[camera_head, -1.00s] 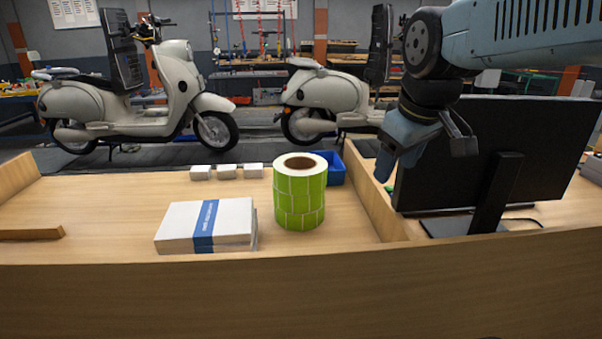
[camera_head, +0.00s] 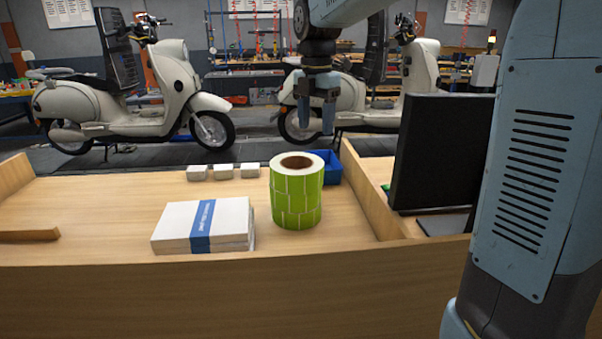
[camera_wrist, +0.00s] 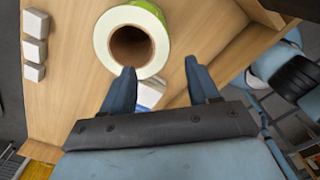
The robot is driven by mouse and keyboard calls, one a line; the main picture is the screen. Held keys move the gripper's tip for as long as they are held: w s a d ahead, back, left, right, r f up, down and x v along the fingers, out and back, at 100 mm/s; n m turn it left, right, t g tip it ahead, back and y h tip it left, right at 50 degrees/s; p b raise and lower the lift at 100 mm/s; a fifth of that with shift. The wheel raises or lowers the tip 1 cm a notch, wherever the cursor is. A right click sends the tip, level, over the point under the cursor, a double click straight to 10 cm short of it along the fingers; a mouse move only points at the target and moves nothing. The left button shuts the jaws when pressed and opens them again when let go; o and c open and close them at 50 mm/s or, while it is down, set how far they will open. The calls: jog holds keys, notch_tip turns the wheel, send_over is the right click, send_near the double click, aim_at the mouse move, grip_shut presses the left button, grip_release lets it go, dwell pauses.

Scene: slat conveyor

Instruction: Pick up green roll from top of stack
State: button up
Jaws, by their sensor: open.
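The green roll (camera_head: 297,178) has a white top face and a brown core. It tops an upright green stack (camera_head: 297,212) on the wooden desk; the seams between rolls are hard to tell. My gripper (camera_head: 316,128) is open and empty, pointing down, above and slightly right of the stack in the head view. In the wrist view, the roll's round top (camera_wrist: 104,38) lies just beyond the fingertips of my gripper (camera_wrist: 160,69), nearer the left finger. The roll is not between the fingers.
A paper stack with a blue band (camera_head: 172,228) lies left of the rolls. Several small white boxes (camera_head: 222,172) and a blue bin (camera_head: 331,168) stand behind. A wooden divider (camera_head: 362,190) and a black monitor (camera_head: 440,150) are to the right.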

aim_at(313, 168)
notch_tip(313, 168, down, 8)
jog(key=shift+f, duration=0.25)
jog(key=shift+a+f, duration=0.2)
jog(key=shift+f, duration=2.4)
jog(key=shift+s, duration=0.1)
grip_shut()
